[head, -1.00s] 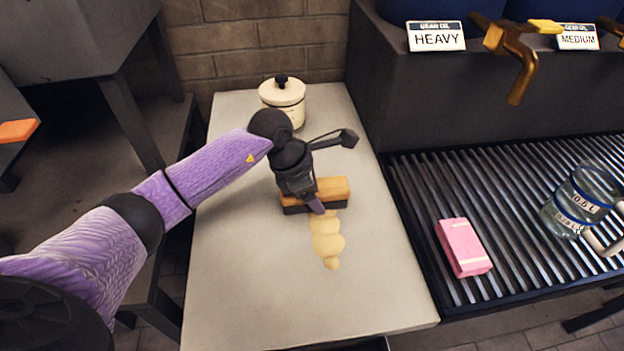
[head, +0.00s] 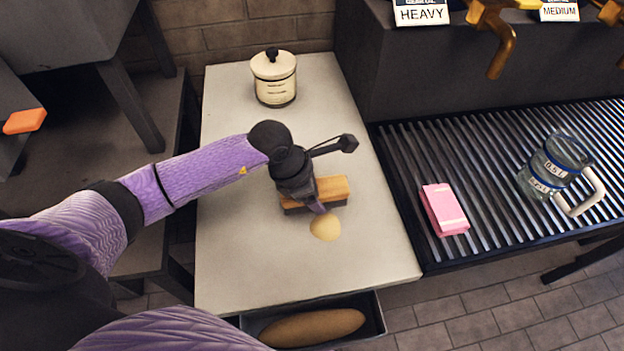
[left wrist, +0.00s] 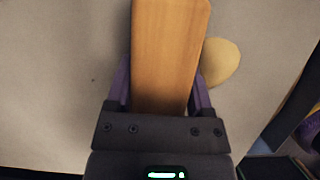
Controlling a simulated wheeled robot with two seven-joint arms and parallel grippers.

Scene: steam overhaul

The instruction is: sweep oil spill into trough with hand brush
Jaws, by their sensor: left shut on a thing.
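My left gripper (head: 314,204) is shut on the hand brush (head: 334,188), a wooden block with dark bristles, low over the grey tabletop (head: 240,240). In the left wrist view the wooden block (left wrist: 168,50) lies between the fingers. The oil spill (head: 326,228) is a rounded tan blob just in front of the brush; it also shows in the left wrist view (left wrist: 220,62), partly behind the block. The dark trough (head: 376,316) is at the table's front edge. A long brown oval patch (head: 312,328) lies in it. My right gripper is not in view.
A cream lidded canister (head: 275,80) stands at the table's back. To the right, a slatted rack (head: 400,165) holds a pink block (head: 444,209) and a glass jug (head: 553,165). Brass taps (head: 496,40) overhang it. The tabletop's front part is bare.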

